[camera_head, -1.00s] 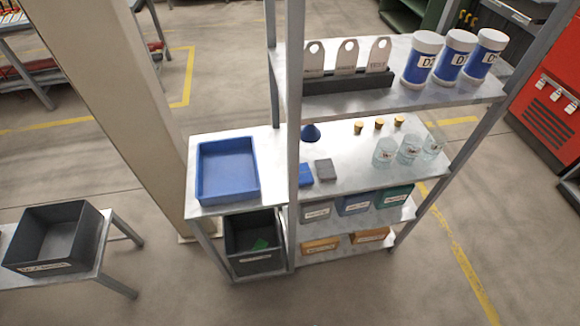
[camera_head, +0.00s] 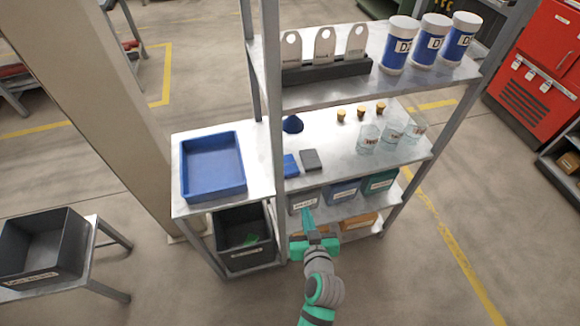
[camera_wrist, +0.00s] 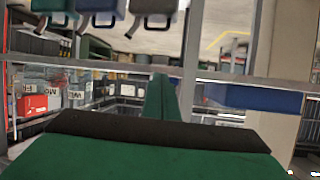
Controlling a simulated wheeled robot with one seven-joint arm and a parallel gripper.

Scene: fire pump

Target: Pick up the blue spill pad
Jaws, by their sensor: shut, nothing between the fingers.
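The blue spill pad (camera_head: 290,166) lies flat on the middle shelf (camera_head: 345,165), partly behind the front upright post. A dark grey pad (camera_head: 310,159) lies just right of it. My gripper (camera_head: 307,212) is shut and empty. In the head view it shows in front of the rack, below the pad and over the labelled bins' fronts; it is apart from the pad. In the wrist view my gripper (camera_wrist: 160,92) shows as green fingers together, with nothing between them. I cannot make out the blue pad in the wrist view.
The front upright post (camera_head: 272,110) stands just left of the blue pad. A blue tray (camera_head: 243,189) is at the left. Blue-and-white canisters (camera_head: 400,45) stand above. Floor at right is open.

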